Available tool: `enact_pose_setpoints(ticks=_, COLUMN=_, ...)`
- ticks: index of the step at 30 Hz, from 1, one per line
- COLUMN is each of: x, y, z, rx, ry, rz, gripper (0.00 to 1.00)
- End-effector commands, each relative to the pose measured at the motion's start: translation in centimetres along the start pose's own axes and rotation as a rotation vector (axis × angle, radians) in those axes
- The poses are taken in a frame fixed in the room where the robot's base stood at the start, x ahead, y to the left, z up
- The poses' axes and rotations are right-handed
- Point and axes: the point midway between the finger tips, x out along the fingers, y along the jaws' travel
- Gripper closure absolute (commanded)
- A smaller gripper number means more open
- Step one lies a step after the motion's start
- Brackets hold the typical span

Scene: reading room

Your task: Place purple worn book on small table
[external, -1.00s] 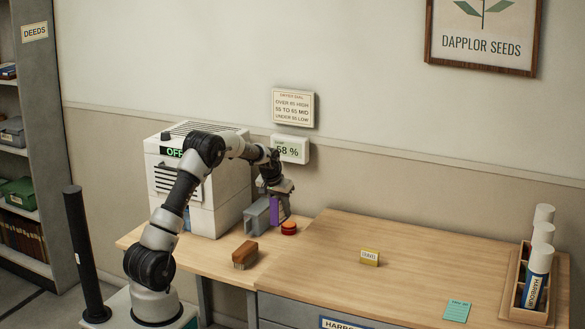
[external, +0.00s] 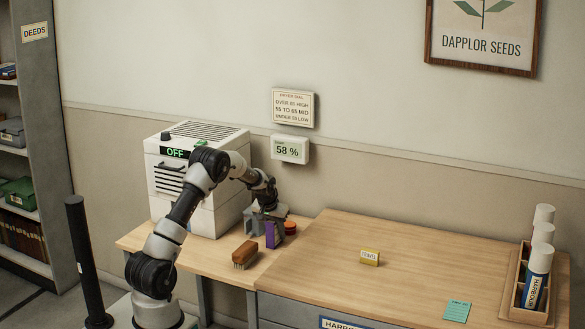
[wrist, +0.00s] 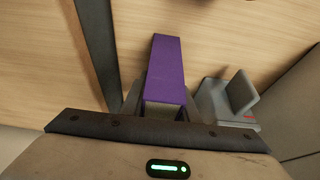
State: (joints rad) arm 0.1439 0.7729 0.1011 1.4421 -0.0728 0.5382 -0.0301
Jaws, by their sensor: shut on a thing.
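My gripper (external: 273,232) is shut on the purple book (external: 270,237), which is upright and low over the small wooden table (external: 212,259). I cannot tell whether the book's lower edge touches the tabletop. In the wrist view the purple book (wrist: 166,68) points away from between my fingers, its narrow face toward the camera. My gripper (wrist: 158,108) shows at its near end. A grey bookend-like stand (wrist: 228,100) is beside the book, apart from it; it also shows behind the book in the external view (external: 251,217), partly hidden.
A wooden brush (external: 245,254) lies just left of the book. A red round thing (external: 290,227) is close on its right. The white dryer box (external: 205,212), reading OFF, stands behind left.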

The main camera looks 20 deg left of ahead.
Motion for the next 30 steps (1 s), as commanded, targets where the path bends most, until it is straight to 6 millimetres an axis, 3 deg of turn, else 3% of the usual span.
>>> enact_pose_setpoints(ticks=7, x=0.3, y=0.0, z=0.1, rx=0.000, ry=0.001, rz=0.000, gripper=1.00)
enact_pose_setpoints(ticks=8, x=0.3, y=0.0, z=0.1, rx=0.000, ry=0.000, rz=0.000, gripper=0.71)
enact_pose_setpoints(ticks=11, x=0.2, y=0.0, z=0.1, rx=0.000, ry=0.000, rz=0.000, gripper=0.54)
enact_pose_setpoints(ticks=23, x=-0.6, y=0.0, z=-0.2, rx=0.000, ry=0.001, rz=0.000, gripper=0.54)
enact_pose_setpoints(ticks=30, x=-5.3, y=0.1, z=-0.3, rx=-0.001, ry=0.003, rz=0.001, gripper=0.54)
